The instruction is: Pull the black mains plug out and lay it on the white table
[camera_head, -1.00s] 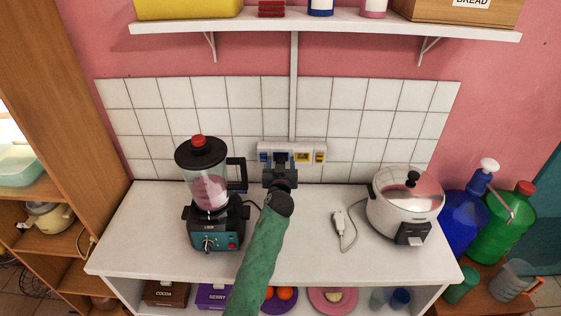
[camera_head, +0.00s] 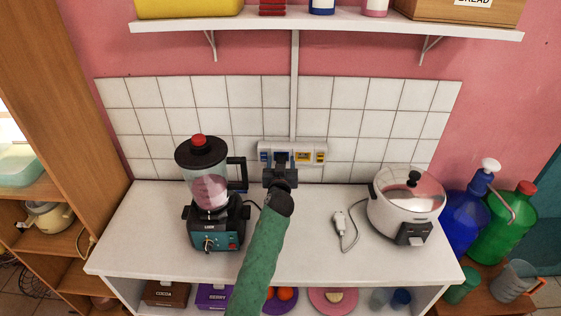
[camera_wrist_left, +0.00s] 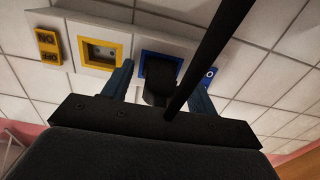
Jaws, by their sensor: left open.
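The black mains plug (camera_wrist_left: 160,72) sits in the blue-framed socket of the white wall outlet strip (camera_head: 309,146). In the head view the plug is mostly hidden by my gripper. My left gripper (camera_wrist_left: 160,85) is open, with one blue finger on each side of the plug; I cannot tell if they touch it. It also shows in the head view (camera_head: 281,160), in front of the strip. A thick dark cord-like strip (camera_wrist_left: 215,55) crosses the wrist view close to the camera. The white table (camera_head: 300,240) is below. My right gripper is out of view.
A yellow-framed socket (camera_wrist_left: 102,52) beside the plug is empty. A blender (camera_head: 212,200) stands left on the table, and a rice cooker (camera_head: 405,208) right. A white plug (camera_head: 341,221) with its cord lies near the cooker. The table's front middle is clear beneath my arm.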

